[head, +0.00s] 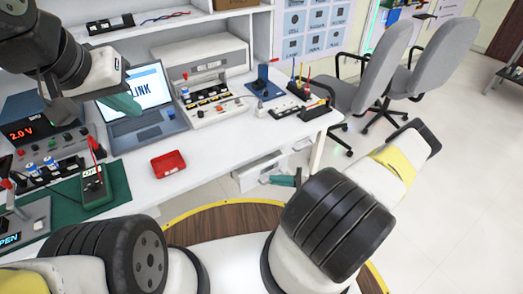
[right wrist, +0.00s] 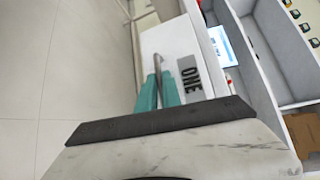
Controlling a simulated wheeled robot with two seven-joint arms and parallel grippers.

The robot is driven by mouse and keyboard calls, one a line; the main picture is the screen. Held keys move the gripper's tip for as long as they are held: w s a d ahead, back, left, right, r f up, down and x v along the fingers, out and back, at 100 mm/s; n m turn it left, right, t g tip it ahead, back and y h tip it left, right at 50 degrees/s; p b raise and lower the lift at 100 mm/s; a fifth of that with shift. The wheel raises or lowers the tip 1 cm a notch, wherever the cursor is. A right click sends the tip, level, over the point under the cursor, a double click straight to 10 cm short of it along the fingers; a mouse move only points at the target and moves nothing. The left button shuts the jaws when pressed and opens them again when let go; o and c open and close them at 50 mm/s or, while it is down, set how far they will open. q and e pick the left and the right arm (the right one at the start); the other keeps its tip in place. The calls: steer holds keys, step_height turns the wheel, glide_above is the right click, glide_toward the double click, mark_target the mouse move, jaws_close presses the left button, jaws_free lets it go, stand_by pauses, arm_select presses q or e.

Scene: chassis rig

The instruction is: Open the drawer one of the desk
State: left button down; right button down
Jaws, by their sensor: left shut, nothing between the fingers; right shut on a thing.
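Drawer one has a white front (right wrist: 165,42) with a grey plate marked ONE (right wrist: 190,78) in the right wrist view. A metal bar handle (right wrist: 157,63) stands on that front. My right gripper (right wrist: 158,90) has its teal fingers closed on the handle. In the head view the right gripper (head: 285,180) is low beside the white drawer unit (head: 255,171), under the front edge of the desk (head: 225,150). I cannot tell whether the drawer is out. My left gripper (head: 122,104) is shut and empty above the desk, in front of the laptop (head: 150,95).
A red tray (head: 168,164), a multimeter (head: 95,186) on a green mat and a power supply (head: 40,130) are on the desk. Two grey chairs (head: 385,65) stand at the right. The floor (head: 470,200) at the right is clear.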

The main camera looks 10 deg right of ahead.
steer(key=s+d, duration=0.3)
steer(key=s, duration=0.5)
steer(key=s+d, duration=0.3)
steer(key=s, duration=0.6)
steer(key=shift+s+d, duration=0.25)
steer(key=c, duration=1.5)
jaws_free()
steer(key=v, duration=0.7)
steer(key=shift+s+d, duration=0.2)
steer(key=shift+d, duration=0.15)
steer(key=shift+r, duration=0.1)
